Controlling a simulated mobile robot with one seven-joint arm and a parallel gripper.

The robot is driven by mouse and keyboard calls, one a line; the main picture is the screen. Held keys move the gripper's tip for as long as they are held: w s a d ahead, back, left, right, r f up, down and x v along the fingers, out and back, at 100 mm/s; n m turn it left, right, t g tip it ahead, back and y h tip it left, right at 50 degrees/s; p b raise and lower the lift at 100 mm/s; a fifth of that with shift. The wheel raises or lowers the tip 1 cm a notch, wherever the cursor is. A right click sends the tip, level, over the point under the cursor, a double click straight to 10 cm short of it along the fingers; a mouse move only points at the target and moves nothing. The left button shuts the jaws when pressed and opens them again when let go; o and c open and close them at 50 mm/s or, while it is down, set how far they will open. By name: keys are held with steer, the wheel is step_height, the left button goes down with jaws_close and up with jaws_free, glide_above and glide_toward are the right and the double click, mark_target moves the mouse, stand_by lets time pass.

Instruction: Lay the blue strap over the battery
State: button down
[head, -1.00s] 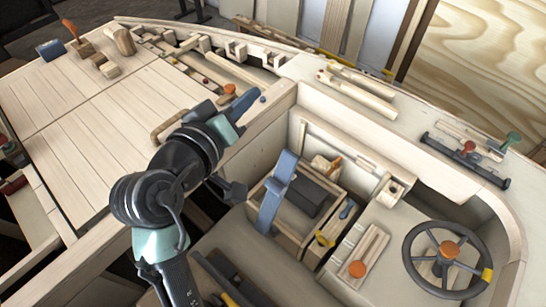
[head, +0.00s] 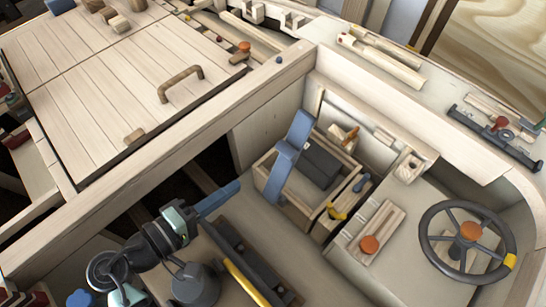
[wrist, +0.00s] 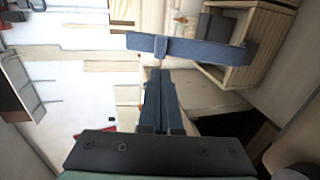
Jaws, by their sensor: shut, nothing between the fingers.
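The blue strap (head: 290,155) stands up on a slant at the left side of an open wooden box (head: 297,212). Its upper end rises above the rim. The battery (head: 322,165), a dark grey block, sits inside this box, to the right of the strap. The strap does not lie across its top. My gripper (head: 232,189) is shut and empty, left of and apart from the strap. In the wrist view the shut fingers (wrist: 158,78) point toward the strap (wrist: 190,49), which crosses in front of them. The box (wrist: 262,40) is behind it at upper right.
A yellow-handled tool (head: 335,213) and a small blue-handled item (head: 361,183) lie in a narrow tray right of the box. A steering wheel (head: 468,242) stands farther right. A long hull beam (head: 180,140) runs behind my arm.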

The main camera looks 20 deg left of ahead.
glide_toward(295, 141)
steer(key=w+f, duration=0.1)
steer(key=w+d+f, duration=0.1)
steer(key=w+f, duration=0.1)
stand_by(0.5)
steer(key=shift+w+d+r+p, duration=0.25)
steer(key=shift+w+r+p, duration=0.15)
steer(key=shift+w+p, duration=0.3)
steer(key=w+g+p, duration=0.1)
steer(key=p, duration=0.1)
steer(key=w+d+g+p, duration=0.1)
steer(key=w+p, duration=0.1)
steer(key=shift+w+d+r+y, duration=0.15)
steer(key=shift+y, duration=0.25)
steer(key=w+d+f+g+y, duration=0.2)
steer(key=w+d+f+g, duration=0.1)
steer(key=w+f+g, duration=0.4)
steer(key=shift+w+d+f+g+y, duration=0.35)
steer(key=shift+w+f, duration=0.3)
steer(key=shift+w, duration=1.05)
